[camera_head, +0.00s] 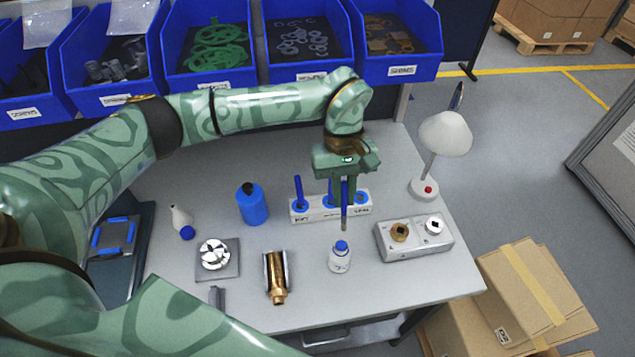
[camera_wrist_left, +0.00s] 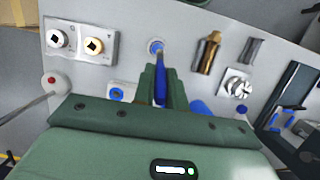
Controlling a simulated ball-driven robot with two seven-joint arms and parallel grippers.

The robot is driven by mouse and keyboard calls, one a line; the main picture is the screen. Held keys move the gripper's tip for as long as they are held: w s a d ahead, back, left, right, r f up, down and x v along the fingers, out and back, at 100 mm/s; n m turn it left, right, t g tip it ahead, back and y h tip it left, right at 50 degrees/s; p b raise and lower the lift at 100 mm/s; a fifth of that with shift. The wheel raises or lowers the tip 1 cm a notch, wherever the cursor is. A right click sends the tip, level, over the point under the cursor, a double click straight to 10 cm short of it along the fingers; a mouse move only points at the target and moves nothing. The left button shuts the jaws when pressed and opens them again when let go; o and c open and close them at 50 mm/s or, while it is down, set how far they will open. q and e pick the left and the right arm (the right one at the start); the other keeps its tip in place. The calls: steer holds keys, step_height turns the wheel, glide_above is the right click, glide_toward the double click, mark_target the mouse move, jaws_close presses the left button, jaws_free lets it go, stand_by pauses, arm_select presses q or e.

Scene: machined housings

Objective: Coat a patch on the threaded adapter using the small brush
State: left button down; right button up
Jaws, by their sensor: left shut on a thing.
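My left gripper (camera_head: 345,196) is shut on a small brush (camera_head: 344,213) with a blue handle, which points down. In the left wrist view the brush (camera_wrist_left: 161,86) sits between the fingers, its tip close to the small white bottle (camera_wrist_left: 156,46). In the head view this blue-capped bottle (camera_head: 340,262) stands just below the brush tip. I cannot tell whether they touch. A brass piece, apparently the threaded adapter (camera_head: 277,288), lies in a grey cradle left of the bottle; it also shows in the wrist view (camera_wrist_left: 207,54). My right gripper is out of view.
A white holder (camera_head: 315,213) with blue rings stands behind the bottle, with another blue handle (camera_head: 299,190) upright. A blue bottle (camera_head: 252,205), a white squeeze bottle (camera_head: 181,220), a finned part (camera_head: 214,254), a metal block (camera_head: 415,245) and a lamp (camera_head: 445,135) stand around.

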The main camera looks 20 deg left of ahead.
mark_target(341, 213)
arm_select(q)
steer(key=shift+w+a+f, duration=0.2)
steer(key=shift+a+f, duration=0.1)
steer(key=shift+w+d+f+g, duration=0.1)
steer(key=shift+f+g, duration=0.05)
steer(key=shift+g, duration=0.15)
step_height(341, 213, down, 6)
steer(key=b, duration=0.3)
steer(key=shift+d+r+b, duration=0.1)
steer(key=shift+r+b, duration=0.1)
steer(key=shift+b, duration=0.2)
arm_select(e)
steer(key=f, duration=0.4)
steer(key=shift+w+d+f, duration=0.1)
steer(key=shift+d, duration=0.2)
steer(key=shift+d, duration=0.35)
arm_select(q)
steer(key=shift+f+b, duration=0.4)
steer(key=shift+f, duration=0.15)
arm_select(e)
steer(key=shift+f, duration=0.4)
arm_select(q)
steer(key=shift+f, duration=0.1)
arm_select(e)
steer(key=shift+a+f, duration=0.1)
